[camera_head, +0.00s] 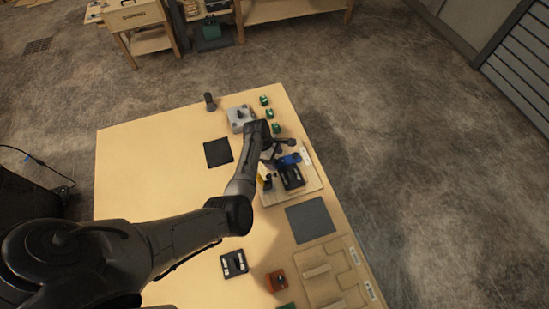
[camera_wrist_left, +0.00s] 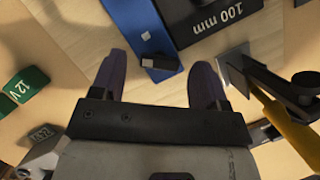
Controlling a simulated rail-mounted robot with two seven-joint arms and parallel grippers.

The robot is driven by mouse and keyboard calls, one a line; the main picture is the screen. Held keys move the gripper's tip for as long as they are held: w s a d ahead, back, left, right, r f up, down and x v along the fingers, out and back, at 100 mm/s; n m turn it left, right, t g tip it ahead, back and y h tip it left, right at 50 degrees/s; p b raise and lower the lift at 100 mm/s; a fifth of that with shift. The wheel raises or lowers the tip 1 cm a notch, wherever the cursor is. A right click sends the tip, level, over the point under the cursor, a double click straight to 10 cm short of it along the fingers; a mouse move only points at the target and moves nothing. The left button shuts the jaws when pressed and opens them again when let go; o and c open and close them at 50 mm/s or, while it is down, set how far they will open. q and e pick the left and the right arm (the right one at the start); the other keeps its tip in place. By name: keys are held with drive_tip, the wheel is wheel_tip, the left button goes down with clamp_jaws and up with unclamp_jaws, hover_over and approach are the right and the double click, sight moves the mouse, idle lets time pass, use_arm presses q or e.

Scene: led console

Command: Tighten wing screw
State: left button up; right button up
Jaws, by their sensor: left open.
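My left gripper (camera_head: 281,149) is over the console at the table's right side. In the left wrist view the left gripper (camera_wrist_left: 158,82) is open, with nothing held between its two dark purple fingers. A blue part (camera_head: 290,159) lies by the gripper; in the left wrist view the blue part (camera_wrist_left: 140,25) runs between and beyond the fingertips. A small dark piece (camera_wrist_left: 160,66) sits at its near end, between the fingertips. I cannot tell whether this piece is the wing screw. My right gripper is not in view.
A black block (camera_wrist_left: 205,18) marked "100 mm" lies beside the blue part. A dark metal bracket (camera_wrist_left: 236,68) and a yellow handle (camera_wrist_left: 285,125) are close to the right finger. Green blocks (camera_head: 269,113) and a grey box (camera_head: 240,118) stand behind. The table's left (camera_head: 140,170) is clear.

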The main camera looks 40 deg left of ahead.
use_arm(q)
drive_tip(key=shift+f, duration=0.1)
drive_tip(key=c, duration=0.9)
drive_tip(key=shift+c, duration=0.2)
drive_tip(key=shift+w+m+g+p, duration=0.15)
drive_tip(key=shift+m+g+p, duration=0.3)
drive_tip(key=shift+m, duration=0.75)
drive_tip(key=shift+m+g+h, duration=0.3)
drive_tip(key=shift+m+g, duration=0.05)
drive_tip(key=shift+m, duration=0.55)
drive_tip(key=m+g, duration=0.1)
drive_tip(key=m, duration=0.2)
drive_tip(key=shift+w, duration=0.2)
drive_tip(key=shift+w+d+m+g+b, duration=0.1)
drive_tip(key=shift+m+g+b, duration=0.45)
drive_tip(key=shift+m, duration=0.95)
